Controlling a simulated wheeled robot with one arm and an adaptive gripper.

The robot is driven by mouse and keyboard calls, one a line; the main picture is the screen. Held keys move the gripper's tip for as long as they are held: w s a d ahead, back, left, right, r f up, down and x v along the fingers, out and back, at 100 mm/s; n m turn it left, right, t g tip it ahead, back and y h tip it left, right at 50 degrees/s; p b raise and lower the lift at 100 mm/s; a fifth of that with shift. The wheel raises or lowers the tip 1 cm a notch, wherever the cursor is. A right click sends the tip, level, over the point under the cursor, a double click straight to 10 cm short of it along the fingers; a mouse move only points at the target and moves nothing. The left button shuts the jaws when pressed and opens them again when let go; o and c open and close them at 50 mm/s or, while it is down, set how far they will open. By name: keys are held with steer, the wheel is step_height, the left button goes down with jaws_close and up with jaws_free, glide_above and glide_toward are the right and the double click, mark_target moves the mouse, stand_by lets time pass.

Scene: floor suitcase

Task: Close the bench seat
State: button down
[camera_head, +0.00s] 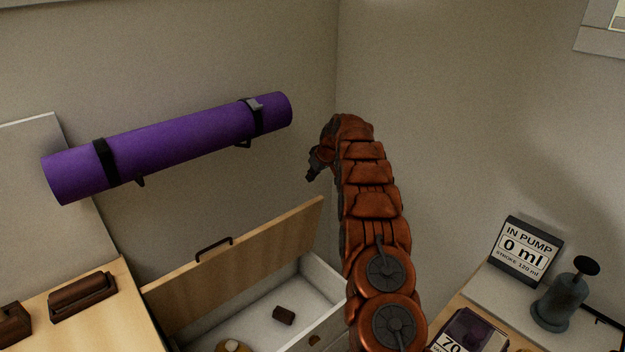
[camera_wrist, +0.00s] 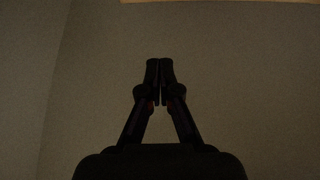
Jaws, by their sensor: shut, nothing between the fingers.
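The bench seat's wooden lid (camera_head: 240,264) stands raised at the back of the white bench box (camera_head: 325,275) in the head view, with a dark handle (camera_head: 214,247) on its top edge. The box is open, and a small dark block (camera_head: 284,315) and a yellowish round thing (camera_head: 232,345) lie inside. My gripper (camera_head: 311,175) is above the lid's right end, apart from it, at the tip of my orange arm. In the wrist view my gripper (camera_wrist: 160,62) is shut and empty in front of a bare wall. My arm hides part of the box's right side.
A purple rolled mat (camera_head: 170,150) hangs on the back wall above the lid. A wooden surface with dark blocks (camera_head: 83,294) is at the left. At the right stand a pump sign (camera_head: 525,250), a grey pump (camera_head: 560,301) and a dark labelled box (camera_head: 468,332).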

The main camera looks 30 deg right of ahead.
mark_target(311, 200)
steer(key=d+p+x, duration=0.1)
steer(key=p+x, duration=0.2)
steer(key=x, duration=0.5)
steer(key=shift+w+a+f, duration=0.2)
steer(key=shift+a+f, duration=0.2)
steer(key=shift+a, duration=0.1)
steer(key=shift+s, duration=0.15)
steer(key=shift+s+d+f+p, duration=0.2)
steer(key=shift+s+p, duration=0.2)
steer(key=shift+s, duration=0.4)
steer(key=shift+s+d+f+p, duration=0.1)
steer(key=shift+s+f+p, duration=0.2)
steer(key=shift+s, duration=0.55)
steer(key=shift+s+b, duration=0.15)
steer(key=shift+b, duration=0.3)
